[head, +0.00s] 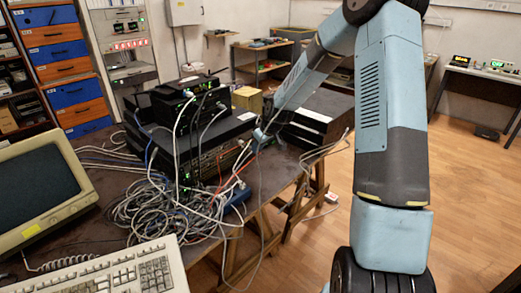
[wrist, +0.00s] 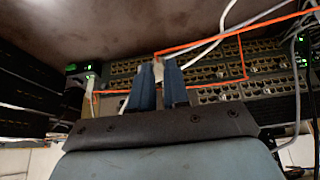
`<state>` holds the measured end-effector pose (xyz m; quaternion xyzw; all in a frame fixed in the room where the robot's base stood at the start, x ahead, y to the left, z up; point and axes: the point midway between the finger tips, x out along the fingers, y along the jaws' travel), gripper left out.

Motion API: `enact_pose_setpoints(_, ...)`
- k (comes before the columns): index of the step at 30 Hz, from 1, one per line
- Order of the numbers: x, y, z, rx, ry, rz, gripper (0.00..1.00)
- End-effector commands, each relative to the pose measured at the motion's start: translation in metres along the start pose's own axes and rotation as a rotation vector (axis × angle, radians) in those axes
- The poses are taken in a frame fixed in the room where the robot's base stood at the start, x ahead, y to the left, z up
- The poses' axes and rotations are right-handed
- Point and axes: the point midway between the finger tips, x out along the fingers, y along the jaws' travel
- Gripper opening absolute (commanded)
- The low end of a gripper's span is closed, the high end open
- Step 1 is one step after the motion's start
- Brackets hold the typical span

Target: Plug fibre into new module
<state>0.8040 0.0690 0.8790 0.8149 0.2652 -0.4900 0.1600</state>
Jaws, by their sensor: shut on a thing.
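My gripper (wrist: 158,72) shows in the wrist view with its two blue fingers close together, shut on a small pale connector (wrist: 158,69). The orange fibre (wrist: 200,42) meets this connector at the fingertips and runs off to the upper right. The fingertips are in front of the switch (wrist: 265,62) with its rows of ports. I cannot tell whether the connector touches a port. In the head view my gripper (head: 260,136) is small, at the right of the black equipment stack (head: 205,150). I cannot pick out the new module.
Another orange stretch (wrist: 243,65) crosses the ports. White cables (wrist: 215,42) hang close to my fingers. A large cable tangle (head: 165,208) lies on the table before the stack. An old monitor (head: 40,190) and a keyboard (head: 110,272) stand at front left. The floor at right is clear.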

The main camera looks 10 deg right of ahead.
Motion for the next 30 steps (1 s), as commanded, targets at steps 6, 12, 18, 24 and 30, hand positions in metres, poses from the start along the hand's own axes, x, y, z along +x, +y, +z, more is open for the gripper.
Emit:
enact_pose_setpoints(6,0.009,-0.001,-0.015,0.000,0.000,0.000,0.00)
enact_pose_setpoints(12,0.015,-0.001,-0.028,0.000,0.000,0.000,0.00)
enact_pose_setpoints(18,0.018,0.000,-0.034,0.002,0.000,0.001,0.00)
enact_pose_setpoints(24,0.019,0.000,-0.036,0.002,0.000,0.001,0.00)
enact_pose_setpoints(30,0.019,0.000,-0.036,0.002,0.000,0.001,0.13)
